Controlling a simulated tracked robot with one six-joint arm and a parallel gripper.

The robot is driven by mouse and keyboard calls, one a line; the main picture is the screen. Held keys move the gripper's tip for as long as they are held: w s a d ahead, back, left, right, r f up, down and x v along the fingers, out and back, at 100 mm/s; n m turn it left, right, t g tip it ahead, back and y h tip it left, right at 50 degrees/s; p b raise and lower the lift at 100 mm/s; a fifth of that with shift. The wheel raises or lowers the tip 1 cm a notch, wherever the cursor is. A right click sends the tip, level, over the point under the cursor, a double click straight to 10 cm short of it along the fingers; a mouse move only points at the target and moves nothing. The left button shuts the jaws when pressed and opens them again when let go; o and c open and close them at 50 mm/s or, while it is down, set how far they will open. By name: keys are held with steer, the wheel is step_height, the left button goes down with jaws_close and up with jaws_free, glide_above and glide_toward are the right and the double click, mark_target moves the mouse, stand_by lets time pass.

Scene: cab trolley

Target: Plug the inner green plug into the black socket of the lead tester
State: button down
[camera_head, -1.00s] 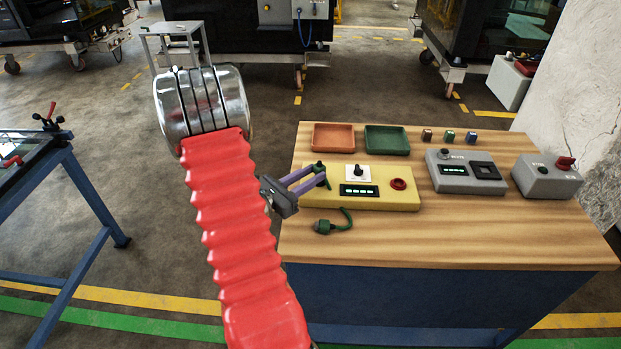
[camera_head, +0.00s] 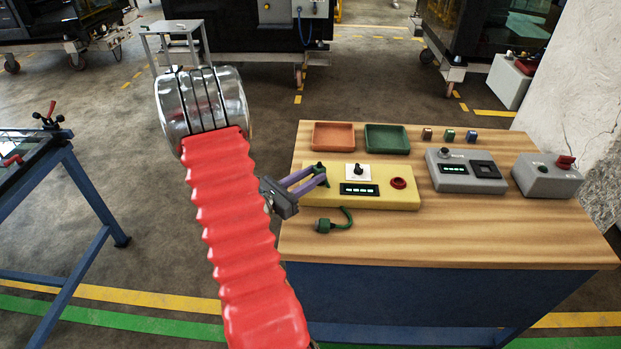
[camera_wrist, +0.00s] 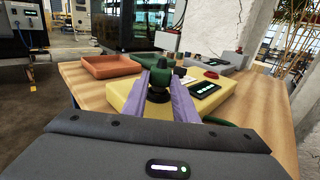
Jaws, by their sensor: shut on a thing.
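The yellow box (camera_head: 400,199) stands on the wooden bench, with a display, a black knob on a white plate and a red button. My gripper (camera_head: 320,175) is at its left end. Its purple fingers are shut on a green plug (camera_wrist: 160,76), which shows between them in the wrist view. A dark round part (camera_wrist: 157,95) lies directly below the plug at the box top. I cannot tell whether the plug is seated in it. A second green plug (camera_head: 324,226) lies on the bench in front of the box, with a green cable (camera_head: 347,217) running up to the box.
An orange tray (camera_head: 333,136) and a green tray (camera_head: 387,139) sit behind the box. A grey box (camera_head: 466,172) with a black square and a grey box with a red knob (camera_head: 547,177) stand to the right. The bench front (camera_head: 430,240) is clear.

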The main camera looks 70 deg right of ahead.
steer(key=shift+f, duration=0.5)
steer(key=c, duration=1.3)
jaws_free()
steer(key=shift+c, duration=0.2)
steer(key=v, duration=1.3)
steer(key=shift+w+a, duration=0.25)
steer(key=shift+a, duration=0.1)
